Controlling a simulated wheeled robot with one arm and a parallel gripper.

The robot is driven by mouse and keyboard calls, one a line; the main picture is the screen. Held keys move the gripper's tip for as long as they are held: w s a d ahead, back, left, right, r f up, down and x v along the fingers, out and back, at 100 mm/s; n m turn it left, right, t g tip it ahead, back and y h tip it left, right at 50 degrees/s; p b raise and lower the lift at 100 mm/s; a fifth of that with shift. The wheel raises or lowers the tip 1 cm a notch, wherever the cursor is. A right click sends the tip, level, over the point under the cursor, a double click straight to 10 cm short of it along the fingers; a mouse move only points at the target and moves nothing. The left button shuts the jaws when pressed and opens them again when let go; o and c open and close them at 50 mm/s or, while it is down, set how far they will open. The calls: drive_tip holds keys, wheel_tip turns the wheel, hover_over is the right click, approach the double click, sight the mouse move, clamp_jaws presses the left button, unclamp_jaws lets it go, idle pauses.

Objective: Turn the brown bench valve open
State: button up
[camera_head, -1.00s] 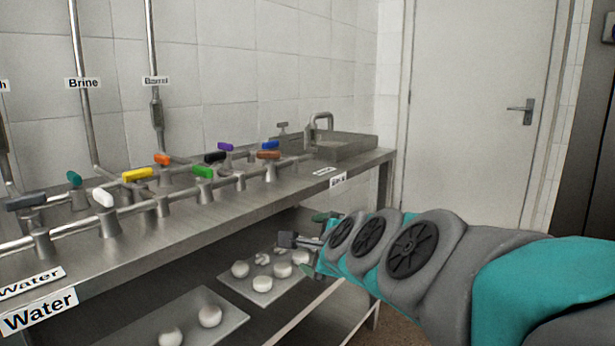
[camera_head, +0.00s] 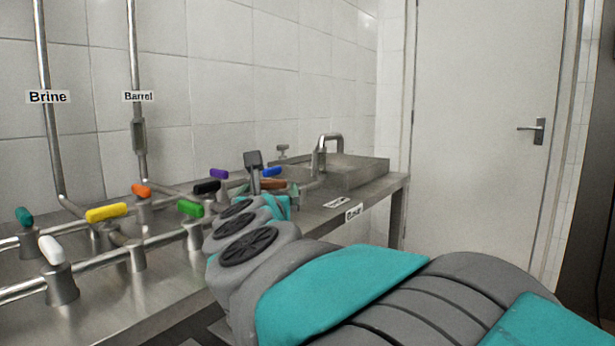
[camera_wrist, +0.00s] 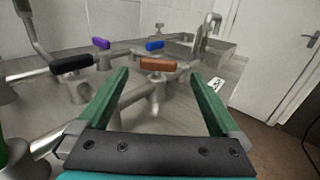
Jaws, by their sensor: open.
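The brown bench valve (camera_wrist: 158,65) has a flat brown handle on a grey metal body, set in the pipe on the steel bench. In the wrist view it stands ahead, between and beyond the two green fingers of my gripper (camera_wrist: 165,95), which are apart with nothing between them. Its handle lies crosswise in that view. In the head view the brown handle (camera_head: 272,184) shows just beyond my gripper (camera_head: 262,178), and its body is mostly hidden by my arm. I cannot tell the exact gap between fingers and handle.
A black-handled valve (camera_wrist: 72,64) stands to the left, with purple (camera_wrist: 101,43) and blue (camera_wrist: 154,45) ones behind. A green-handled valve (camera_head: 190,208) is near my arm. A sink with a tap (camera_head: 345,167) stands at the bench's far end. A white door (camera_head: 478,120) is at right.

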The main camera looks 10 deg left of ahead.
sight(271, 181)
drive_tip(key=shift+w+a+r, duration=0.1)
drive_tip(key=shift+w+a, duration=0.2)
drive_tip(key=shift+w, duration=0.35)
drive_tip(key=shift+p+x, duration=0.7)
drive_tip(key=shift+x, duration=2.75)
drive_tip(key=c, duration=1.2)
